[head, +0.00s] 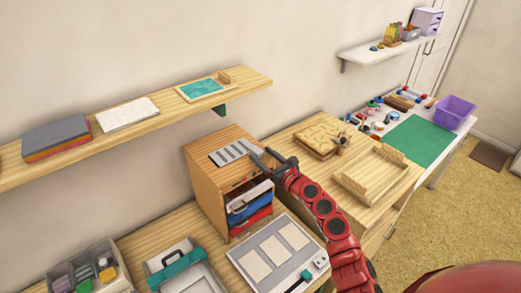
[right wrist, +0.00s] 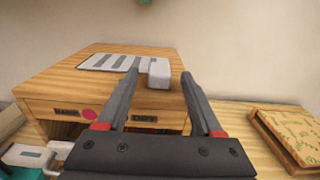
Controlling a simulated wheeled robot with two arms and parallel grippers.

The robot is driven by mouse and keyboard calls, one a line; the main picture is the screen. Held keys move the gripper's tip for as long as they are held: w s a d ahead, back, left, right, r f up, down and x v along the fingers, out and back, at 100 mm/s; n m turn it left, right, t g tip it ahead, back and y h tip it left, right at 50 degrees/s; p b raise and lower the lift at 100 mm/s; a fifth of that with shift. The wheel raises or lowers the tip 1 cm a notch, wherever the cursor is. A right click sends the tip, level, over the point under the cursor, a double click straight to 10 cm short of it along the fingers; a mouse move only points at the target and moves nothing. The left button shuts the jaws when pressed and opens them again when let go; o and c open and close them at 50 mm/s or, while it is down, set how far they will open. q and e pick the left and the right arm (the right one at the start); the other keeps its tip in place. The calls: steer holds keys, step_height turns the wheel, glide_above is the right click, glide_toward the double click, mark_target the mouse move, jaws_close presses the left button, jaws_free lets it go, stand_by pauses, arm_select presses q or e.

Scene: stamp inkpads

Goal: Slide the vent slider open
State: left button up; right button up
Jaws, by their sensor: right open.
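The vent (head: 232,152) is a light grey plate with dark slots, set on top of a wooden cabinet (head: 200,170). In the right wrist view the vent (right wrist: 105,62) lies to the left, and a pale block-like slider knob (right wrist: 159,70) stands at its right end. My right gripper (head: 261,155) is open above the right part of the cabinet top. In the right wrist view its fingertips (right wrist: 160,77) are on either side of the knob, with visible gaps. In the head view the knob is hard to make out by the gripper. My left gripper is out of view.
A wall shelf (head: 248,78) runs behind and above the cabinet. Blue and red trays (head: 252,209) sit in the cabinet's open front. A wooden board (head: 322,137) and a wooden rack (head: 370,178) stand to the right. A panelled tray (head: 272,250) lies in front.

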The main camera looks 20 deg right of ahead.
steer(key=shift+x, duration=0.9)
jaws_close()
steer(key=shift+f, duration=0.1)
stand_by(0.8)
